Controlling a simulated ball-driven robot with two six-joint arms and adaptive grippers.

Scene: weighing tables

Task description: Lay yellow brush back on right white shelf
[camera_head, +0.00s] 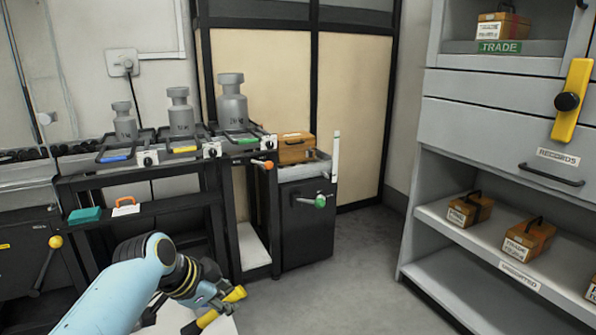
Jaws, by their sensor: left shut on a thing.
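My left gripper (219,302) comes in from the bottom left on its blue arm. It is shut on the yellow brush (235,294), whose yellow parts show on either side of the dark fingers; the fingers hide its middle. A pale white surface (170,316) shows below the gripper at the bottom edge; whether the brush touches it I cannot tell. A white low shelf (253,246) sits in the black stand just beyond the gripper, with nothing visible on it. My right gripper is not in view.
Scales with grey weights (233,103) stand on the dark bench (140,172). A teal block (84,215) and an orange-handled white item (126,207) lie on a lower ledge. A dark cabinet (305,240) and grey shelving (470,275) flank clear floor (345,285).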

